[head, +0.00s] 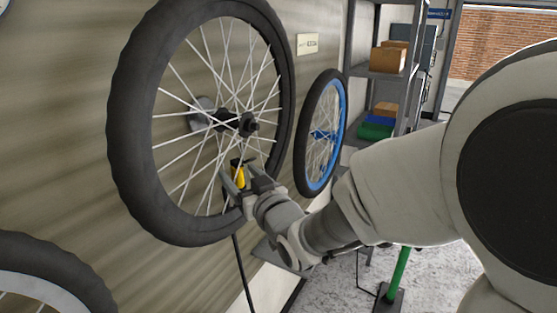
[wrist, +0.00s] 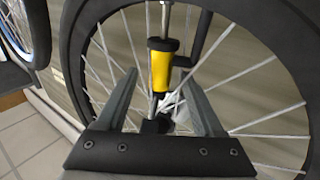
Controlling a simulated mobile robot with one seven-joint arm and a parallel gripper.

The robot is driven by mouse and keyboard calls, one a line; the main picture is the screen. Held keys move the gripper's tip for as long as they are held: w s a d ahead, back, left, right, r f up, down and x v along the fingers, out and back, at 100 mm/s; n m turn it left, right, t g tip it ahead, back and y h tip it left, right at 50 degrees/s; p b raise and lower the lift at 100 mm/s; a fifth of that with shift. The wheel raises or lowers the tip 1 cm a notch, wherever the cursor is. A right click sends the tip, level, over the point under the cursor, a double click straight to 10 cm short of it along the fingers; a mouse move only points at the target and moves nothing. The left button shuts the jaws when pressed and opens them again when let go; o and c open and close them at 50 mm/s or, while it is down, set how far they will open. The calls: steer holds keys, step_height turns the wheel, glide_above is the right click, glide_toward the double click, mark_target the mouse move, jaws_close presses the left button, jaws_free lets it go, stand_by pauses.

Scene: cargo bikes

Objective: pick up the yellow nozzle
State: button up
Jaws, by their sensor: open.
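The yellow nozzle (head: 240,178) shows in the head view in front of the lower spokes of the large black-tyred wheel. In the wrist view the yellow nozzle (wrist: 160,70) is upright, with a black collar at its top and a thin grey rod above and below. My gripper (head: 237,172) is at the nozzle, its fingers pointing toward the wheel. In the wrist view my gripper (wrist: 160,78) is open. One finger is on each side of the nozzle's lower part, with a visible gap on both sides. The exact depth between fingertips and nozzle is hard to tell.
The large wheel (head: 128,130) hangs close to the wall, its spokes just behind the nozzle. A black hose (head: 243,272) hangs below it. A blue-rimmed wheel (head: 300,140) is to the right. A grey shelf (head: 380,70) with boxes stands beyond. Another tyre (head: 60,262) is at lower left.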

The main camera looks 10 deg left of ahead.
steer(key=shift+x, duration=1.1)
jaws_close()
